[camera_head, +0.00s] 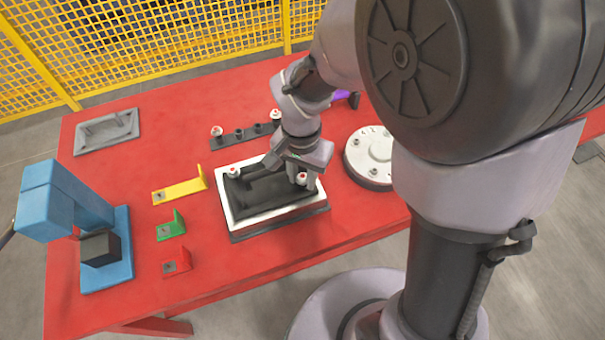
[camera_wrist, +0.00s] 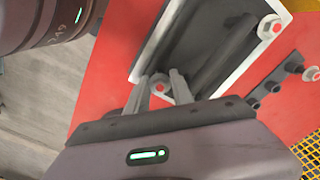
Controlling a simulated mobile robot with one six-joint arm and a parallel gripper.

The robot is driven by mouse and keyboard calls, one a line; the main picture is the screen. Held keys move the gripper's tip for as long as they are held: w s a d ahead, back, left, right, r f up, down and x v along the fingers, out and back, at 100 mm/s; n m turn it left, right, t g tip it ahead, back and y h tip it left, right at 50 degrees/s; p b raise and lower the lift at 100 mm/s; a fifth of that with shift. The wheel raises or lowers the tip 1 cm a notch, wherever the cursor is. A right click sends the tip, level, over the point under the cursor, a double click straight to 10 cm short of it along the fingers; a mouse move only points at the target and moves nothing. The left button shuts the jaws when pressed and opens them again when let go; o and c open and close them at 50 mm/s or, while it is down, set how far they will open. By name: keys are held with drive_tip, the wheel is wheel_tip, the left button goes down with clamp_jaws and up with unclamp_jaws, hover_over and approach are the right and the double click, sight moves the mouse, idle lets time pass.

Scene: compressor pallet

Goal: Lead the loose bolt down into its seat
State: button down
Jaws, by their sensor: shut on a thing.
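My gripper (camera_wrist: 160,85) is shut on a bolt (camera_wrist: 160,89) with a red-marked head, one finger on each side of it. In the head view, the bolt (camera_head: 302,179) and my gripper are over the right end of a dark casting in a white-rimmed block (camera_head: 272,218). The bolt's shank and the hole under it are hidden, so I cannot tell how deep it sits. Another red-marked bolt (camera_head: 233,171) stands at the casting's left end; it also shows in the wrist view (camera_wrist: 270,27).
A dark bolt rack (camera_head: 245,136) stands behind, and a round grey flange (camera_head: 376,160) to the right. Yellow (camera_head: 180,190), green (camera_head: 171,229) and red (camera_head: 177,264) brackets lie left, near a blue press (camera_head: 65,215). A grey tray (camera_head: 106,133) lies at the back left.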

sight(302, 177)
drive_tip(key=shift+f+b, duration=0.7)
drive_tip(key=shift+f, duration=0.2)
drive_tip(key=c, duration=1)
unclamp_jaws()
drive_tip(key=shift+r, duration=0.1)
drive_tip(key=shift+r, duration=0.1)
wheel_tip(302, 177, up, 17)
drive_tip(key=p, duration=0.8)
drive_tip(key=shift+r, duration=0.1)
